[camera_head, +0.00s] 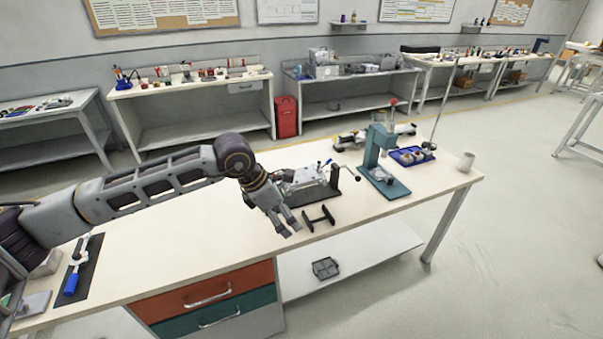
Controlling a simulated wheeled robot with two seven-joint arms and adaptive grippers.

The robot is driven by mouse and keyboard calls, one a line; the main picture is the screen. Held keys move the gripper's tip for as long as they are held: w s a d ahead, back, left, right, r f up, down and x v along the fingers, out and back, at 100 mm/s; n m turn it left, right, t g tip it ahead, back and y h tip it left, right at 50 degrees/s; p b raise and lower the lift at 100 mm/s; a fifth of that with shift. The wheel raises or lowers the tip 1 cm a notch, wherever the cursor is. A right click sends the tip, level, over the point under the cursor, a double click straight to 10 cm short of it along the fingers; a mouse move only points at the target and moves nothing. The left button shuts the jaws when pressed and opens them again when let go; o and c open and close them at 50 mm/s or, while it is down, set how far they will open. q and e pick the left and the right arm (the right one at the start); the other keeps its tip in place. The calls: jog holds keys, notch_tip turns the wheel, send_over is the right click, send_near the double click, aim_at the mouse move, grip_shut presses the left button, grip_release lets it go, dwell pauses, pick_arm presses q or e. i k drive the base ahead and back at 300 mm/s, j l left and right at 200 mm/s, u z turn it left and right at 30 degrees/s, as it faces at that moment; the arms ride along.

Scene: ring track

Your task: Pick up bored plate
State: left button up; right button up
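My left gripper (286,224) reaches in from the left over the workbench (190,245). Its fingers point down and look spread, with nothing seen between them. A small black H-shaped piece (318,217) lies on the bench just right of the fingertips and looks apart from them. A grey metal vise-like device (306,178) with a crank handle stands behind the gripper, partly hidden by it. I cannot tell for certain which item is the bored plate. My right gripper is not in view.
A blue-handled tool (72,284) lies on a dark mat at the left. A dark item (326,267) sits on the lower shelf.

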aim_at(304, 176)
jog(key=i, duration=1.1)
